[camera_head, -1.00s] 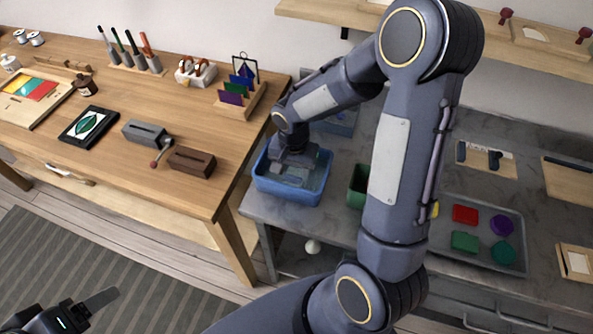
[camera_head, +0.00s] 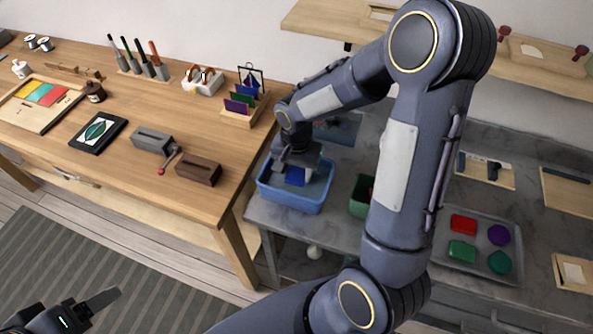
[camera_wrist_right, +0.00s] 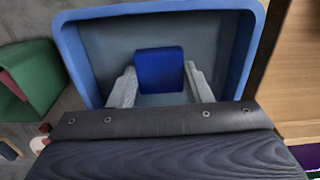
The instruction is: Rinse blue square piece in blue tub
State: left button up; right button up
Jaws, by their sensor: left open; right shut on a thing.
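The blue square piece (camera_head: 295,177) is held over the blue tub's opening; in the right wrist view (camera_wrist_right: 160,70) it sits between the two pale fingers. My right gripper (camera_head: 293,170) is shut on it, pointing down, and the fingers show in the right wrist view (camera_wrist_right: 160,84). The blue tub (camera_head: 290,204) stands on the grey counter; its rim surrounds the piece in the right wrist view (camera_wrist_right: 165,9). The piece's exact height above the tub floor is hard to tell. My left gripper (camera_head: 98,304) is open and empty at bottom left, over the striped rug.
A green tub (camera_head: 359,208) stands right of the blue tub, partly behind my arm. A grey tray (camera_head: 480,266) with red, purple and green pieces lies further right. The wooden table (camera_head: 215,130) with tools and a card rack is close on the left.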

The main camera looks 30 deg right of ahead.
jog(key=shift+r+p, duration=2.5)
jog(key=shift+r, duration=1.25)
